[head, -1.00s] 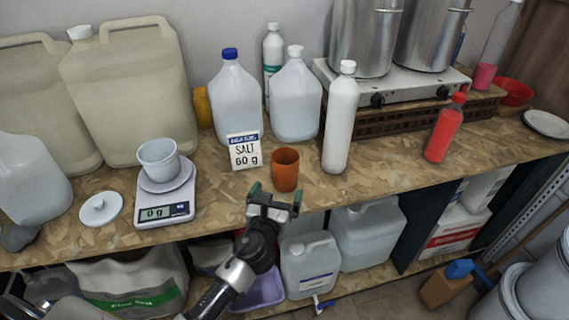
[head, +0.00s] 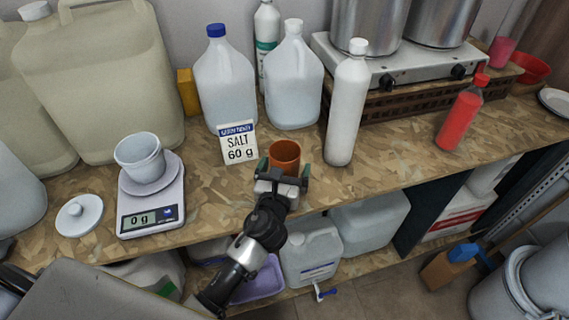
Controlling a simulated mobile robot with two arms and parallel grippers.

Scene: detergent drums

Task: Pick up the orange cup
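The orange cup (head: 285,153) stands upright on the speckled wooden counter, to the right of the salt sign. My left gripper (head: 283,171) reaches in from the lower left. Its two green-tipped fingers are apart, one at each side of the cup's lower part. I see no clear closing on the cup, and the gripper hides the cup's base. My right gripper is not in view.
The salt sign (head: 239,143) stands close left of the cup, and a white bottle (head: 346,110) close right. Clear jugs (head: 293,85) stand behind. A scale (head: 151,208) holding a white cup (head: 140,158) is further left. The counter's front edge is near.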

